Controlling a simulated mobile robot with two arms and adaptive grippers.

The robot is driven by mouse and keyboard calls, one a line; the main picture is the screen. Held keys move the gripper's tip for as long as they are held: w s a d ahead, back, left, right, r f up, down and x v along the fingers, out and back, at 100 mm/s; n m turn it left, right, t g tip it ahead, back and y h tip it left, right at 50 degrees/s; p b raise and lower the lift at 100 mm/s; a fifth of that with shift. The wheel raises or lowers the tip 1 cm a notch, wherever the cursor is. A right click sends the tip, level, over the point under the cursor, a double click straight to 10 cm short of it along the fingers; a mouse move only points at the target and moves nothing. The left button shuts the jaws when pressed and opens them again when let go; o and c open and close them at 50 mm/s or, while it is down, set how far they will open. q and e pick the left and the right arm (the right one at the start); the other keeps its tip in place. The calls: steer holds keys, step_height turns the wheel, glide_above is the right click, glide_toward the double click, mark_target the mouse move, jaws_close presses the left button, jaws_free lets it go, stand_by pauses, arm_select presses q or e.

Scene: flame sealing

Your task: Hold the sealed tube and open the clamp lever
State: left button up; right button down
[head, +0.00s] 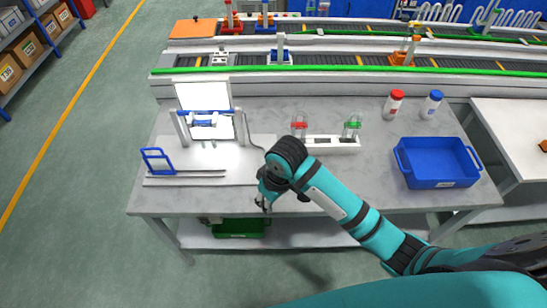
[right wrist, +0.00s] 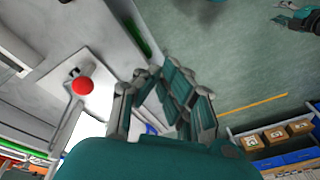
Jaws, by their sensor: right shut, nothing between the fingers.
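The sealing stand with a blue crossbar (head: 206,112) stands at the back left of the bench in front of a bright white panel. A small bluish piece (head: 203,124) lies across under the bar; I cannot tell if it is the tube. In the right wrist view a grey lever with a red ball knob (right wrist: 83,86) stands over a white plate; my arm may hide it in the head view. My right gripper (head: 264,205) is shut and empty at the bench's front edge, apart from the lever. A teal and dark part at the wrist view's top right may be my left gripper (right wrist: 296,17).
A white rack (head: 332,144) with red- and green-topped items, two capped bottles (head: 394,104) and a blue bin (head: 438,163) are to the right. A green crate (head: 238,228) sits below.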

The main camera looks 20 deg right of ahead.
steer(key=w+d+r+g+h, duration=0.15)
steer(key=w+d+r, duration=0.3)
steer(key=w, duration=0.45)
step_height(320, 180, down, 10)
steer(key=b, duration=0.1)
steer(key=shift+f+b, duration=0.15)
steer(key=shift+b, duration=0.25)
steer(key=shift+a+t+h, duration=0.1)
steer(key=shift+t+h, duration=0.15)
steer(key=s+r+p, duration=0.1)
steer(key=s+r, duration=0.2)
steer(key=r, duration=0.7)
steer(key=shift+a+p, duration=0.4)
